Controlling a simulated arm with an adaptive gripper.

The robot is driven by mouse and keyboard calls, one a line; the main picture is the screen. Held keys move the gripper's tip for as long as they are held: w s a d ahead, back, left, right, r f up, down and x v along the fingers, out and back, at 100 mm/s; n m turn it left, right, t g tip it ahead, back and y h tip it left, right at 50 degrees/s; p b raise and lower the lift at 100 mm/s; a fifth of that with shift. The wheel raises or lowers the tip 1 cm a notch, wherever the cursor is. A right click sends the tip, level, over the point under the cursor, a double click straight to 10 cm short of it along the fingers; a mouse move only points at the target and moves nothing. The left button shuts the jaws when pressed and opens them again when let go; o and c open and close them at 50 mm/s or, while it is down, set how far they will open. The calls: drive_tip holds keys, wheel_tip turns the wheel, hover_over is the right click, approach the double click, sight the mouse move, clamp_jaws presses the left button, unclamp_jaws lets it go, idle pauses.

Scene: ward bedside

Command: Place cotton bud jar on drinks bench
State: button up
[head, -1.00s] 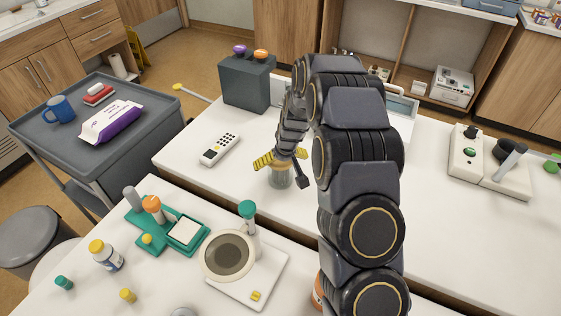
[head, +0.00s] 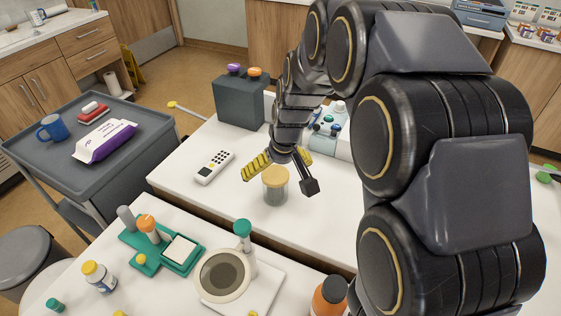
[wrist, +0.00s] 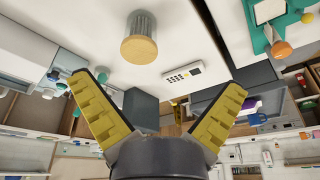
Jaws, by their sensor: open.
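A clear jar with a tan lid, which looks like the cotton bud jar (head: 275,190), stands upright on the far white bench (head: 225,215). Its contents are hard to make out. My gripper (head: 281,166) is open and empty just behind and above the jar, with its yellow-padded fingers spread. In the wrist view the jar (wrist: 140,42) stands beyond and apart from the open fingers of the gripper (wrist: 159,85). I cannot tell which surface is the drinks bench by name.
A white remote (head: 214,166) and a dark grey box (head: 240,103) are left of the jar. The near bench holds a teal tray (head: 185,262), a round-topped scale (head: 235,290) and an orange bottle (head: 329,298). A grey trolley (head: 60,165) stands at left.

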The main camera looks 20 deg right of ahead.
drive_tip(key=s+a+r+g, duration=0.1)
drive_tip(key=s+r, duration=0.1)
drive_tip(key=s, duration=0.7)
drive_tip(key=s+a+r+g, duration=0.2)
drive_tip(key=s, duration=0.8)
drive_tip(key=s+a+r+g, duration=0.2)
drive_tip(key=s, duration=0.8)
drive_tip(key=shift+r, duration=0.25)
drive_tip(key=shift+w, duration=0.15)
